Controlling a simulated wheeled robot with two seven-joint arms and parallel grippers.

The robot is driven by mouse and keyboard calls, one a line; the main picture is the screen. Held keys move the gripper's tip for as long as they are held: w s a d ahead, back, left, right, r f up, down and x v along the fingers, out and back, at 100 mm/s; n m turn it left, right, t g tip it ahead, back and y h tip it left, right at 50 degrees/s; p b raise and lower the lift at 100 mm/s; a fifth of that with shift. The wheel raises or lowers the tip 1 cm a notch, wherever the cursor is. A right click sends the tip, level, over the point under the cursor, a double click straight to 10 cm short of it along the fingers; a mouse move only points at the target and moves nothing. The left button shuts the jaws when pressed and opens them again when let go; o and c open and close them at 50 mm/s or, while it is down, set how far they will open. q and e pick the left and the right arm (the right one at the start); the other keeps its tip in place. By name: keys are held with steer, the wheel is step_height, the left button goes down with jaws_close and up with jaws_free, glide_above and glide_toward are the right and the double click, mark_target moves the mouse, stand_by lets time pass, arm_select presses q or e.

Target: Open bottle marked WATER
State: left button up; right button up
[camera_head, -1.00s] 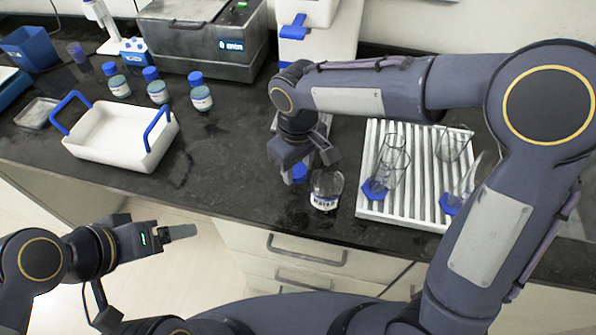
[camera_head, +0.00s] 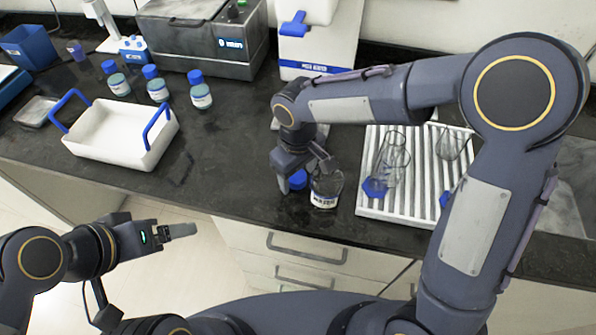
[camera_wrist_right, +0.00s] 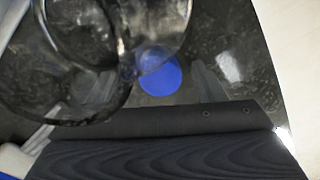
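A clear bottle (camera_head: 325,190) with a white label and no cap on its mouth stands upright near the counter's front edge; the lettering is too small to read surely. A blue cap (camera_head: 298,180) is just left of it, low by the counter; the wrist view also shows the cap (camera_wrist_right: 160,74), partly behind clear glass. My right gripper (camera_head: 303,172) points down over the cap and beside the bottle, fingers apart; I see no firm grip on either. My left gripper (camera_head: 180,232) is away in front of the counter, seen side-on, with no object visible in it.
A white tray with blue handles (camera_head: 110,148) sits at left, with several blue-capped bottles (camera_head: 158,90) behind it. A white ribbed rack (camera_head: 405,200) with glass flasks (camera_head: 392,158) stands close right of the bottle. The counter between tray and bottle is clear.

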mark_target(298, 177)
step_height(298, 177, up, 12)
steer(key=shift+r, duration=0.2)
stand_by(0.4)
